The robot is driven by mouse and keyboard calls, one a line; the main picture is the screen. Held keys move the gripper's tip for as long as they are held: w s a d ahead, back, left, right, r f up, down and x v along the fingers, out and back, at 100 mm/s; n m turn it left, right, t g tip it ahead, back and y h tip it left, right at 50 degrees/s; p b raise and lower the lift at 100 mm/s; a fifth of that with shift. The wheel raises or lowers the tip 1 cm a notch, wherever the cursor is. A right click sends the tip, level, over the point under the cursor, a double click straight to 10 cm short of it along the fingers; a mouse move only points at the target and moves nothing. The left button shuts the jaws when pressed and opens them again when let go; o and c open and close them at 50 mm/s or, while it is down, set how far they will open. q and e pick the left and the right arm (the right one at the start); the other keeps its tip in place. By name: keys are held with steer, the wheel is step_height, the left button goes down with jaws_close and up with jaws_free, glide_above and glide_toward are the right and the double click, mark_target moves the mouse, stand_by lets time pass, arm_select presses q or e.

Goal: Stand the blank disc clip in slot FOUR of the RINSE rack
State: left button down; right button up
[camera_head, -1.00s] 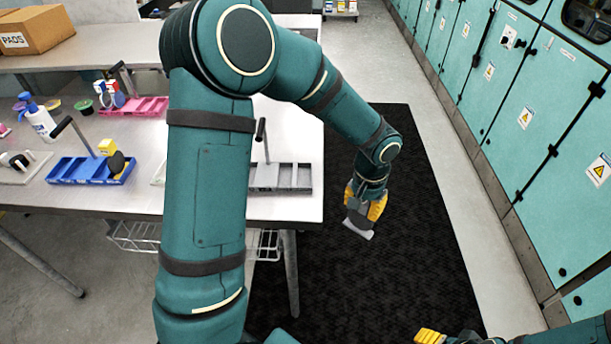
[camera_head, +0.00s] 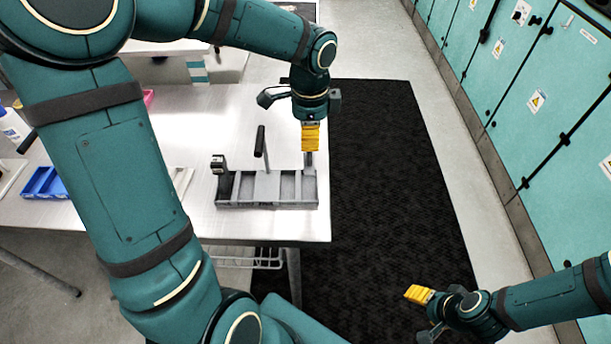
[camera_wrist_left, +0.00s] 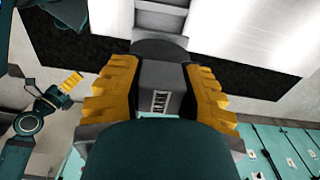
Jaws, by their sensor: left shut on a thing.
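My left gripper (camera_head: 311,150) is shut on a grey clip, whose lower end (camera_head: 309,160) shows below the yellow fingers in the head view. Rack lettering is not readable. My right gripper (camera_head: 419,294) is away at the lower right.
A dark-topped clip (camera_head: 218,166) stands at the rack's left end. A blue rack (camera_head: 45,183) is partly hidden by my left arm. The table's right edge (camera_head: 326,215) is close to the grey rack. Beyond it lies a dark floor mat (camera_head: 385,170).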

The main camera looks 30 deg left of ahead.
mark_target(309, 165)
arm_select(q)
step_height(309, 165, down, 10)
steer(key=shift+r+b, duration=0.1)
steer(key=shift+b, duration=0.75)
steer(key=shift+r, duration=0.1)
steer(key=c, duration=0.7)
jaws_free()
steer(key=shift+f, duration=0.2)
steer(key=shift+r, duration=0.15)
